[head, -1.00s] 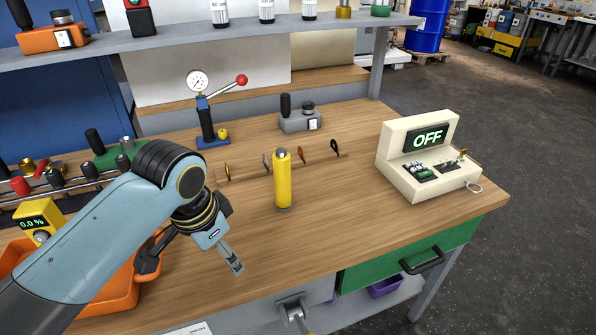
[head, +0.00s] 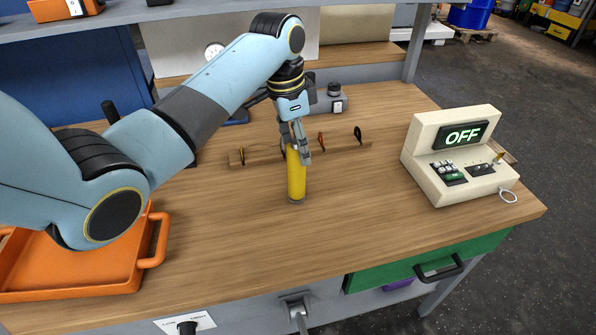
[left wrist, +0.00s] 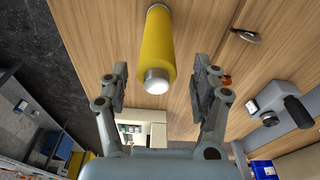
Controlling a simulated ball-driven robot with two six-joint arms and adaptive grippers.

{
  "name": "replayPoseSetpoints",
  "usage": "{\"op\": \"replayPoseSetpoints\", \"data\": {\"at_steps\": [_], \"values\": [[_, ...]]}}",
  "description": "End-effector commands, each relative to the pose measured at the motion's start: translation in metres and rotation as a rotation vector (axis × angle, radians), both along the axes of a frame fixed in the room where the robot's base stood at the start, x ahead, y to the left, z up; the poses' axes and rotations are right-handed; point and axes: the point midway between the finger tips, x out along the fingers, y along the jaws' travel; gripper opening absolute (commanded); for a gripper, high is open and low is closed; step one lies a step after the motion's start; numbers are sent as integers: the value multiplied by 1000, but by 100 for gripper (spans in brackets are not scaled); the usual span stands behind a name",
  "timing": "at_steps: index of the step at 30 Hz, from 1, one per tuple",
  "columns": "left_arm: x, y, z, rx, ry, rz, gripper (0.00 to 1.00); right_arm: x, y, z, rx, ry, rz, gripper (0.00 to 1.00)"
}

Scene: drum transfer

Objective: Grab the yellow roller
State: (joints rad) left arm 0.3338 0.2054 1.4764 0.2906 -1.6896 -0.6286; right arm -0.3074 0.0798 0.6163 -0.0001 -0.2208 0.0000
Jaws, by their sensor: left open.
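The yellow roller (head: 296,178) stands upright on the wooden workbench, left of the cream control box. My left gripper (head: 297,143) is above it, pointing down, with its fingers at the height of the roller's upper end and covering part of it. In the left wrist view the roller (left wrist: 158,48) runs from the top edge down to its silver end cap, which shows between the two spread fingers (left wrist: 160,88). The gripper is open, with a gap between each finger and the roller. My right gripper is not in view.
A wooden rack (head: 265,154) with small tools lies just behind the roller. The cream box reading OFF (head: 460,165) stands at the right. An orange tray (head: 120,275) is at the left front. The bench front (head: 270,245) is clear.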

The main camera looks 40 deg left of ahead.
Motion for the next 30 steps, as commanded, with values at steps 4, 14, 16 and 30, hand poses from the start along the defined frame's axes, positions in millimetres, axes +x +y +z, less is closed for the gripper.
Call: {"op": "replayPoseSetpoints", "data": {"at_steps": [4, 14, 16, 30], "values": [[-2, -2, -17, -1, 3, 1, 64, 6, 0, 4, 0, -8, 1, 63], [1, -5, -52, 1, -2, 0, 64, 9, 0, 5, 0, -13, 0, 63], [1, -4, -52, 1, -2, 0, 64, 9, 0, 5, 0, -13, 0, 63], [1, -4, -52, 1, 0, 1, 16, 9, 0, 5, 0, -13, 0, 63]]}}
